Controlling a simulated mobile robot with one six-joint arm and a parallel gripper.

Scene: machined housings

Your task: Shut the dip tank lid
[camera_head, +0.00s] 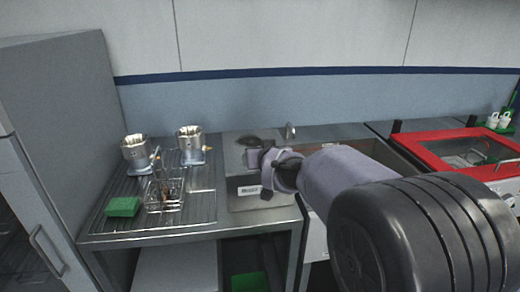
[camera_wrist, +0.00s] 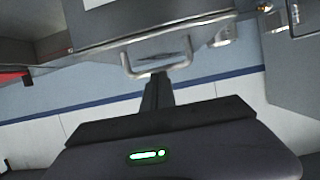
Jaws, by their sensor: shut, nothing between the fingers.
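A grey metal panel with a white label (camera_head: 248,190) lies at the middle of the counter and appears to be the dip tank's lid or top; how far it is open I cannot tell. In the wrist view a grey panel (camera_wrist: 110,32) fills the top, with a bent metal bar handle (camera_wrist: 128,62) along its edge. My gripper (camera_wrist: 156,80) is shut and empty, its dark fingertips close to the handle bar; whether they touch it is unclear. In the head view my gripper (camera_head: 267,192) is over the labelled panel, partly hidden by my wrist.
Two metal cups (camera_head: 135,152) (camera_head: 190,143), a wire basket (camera_head: 165,196) and a green block (camera_head: 123,207) stand on the ribbed counter at left. A tall grey cabinet (camera_head: 60,110) is at far left. A red-framed unit (camera_head: 435,148) is at right, beyond my arm.

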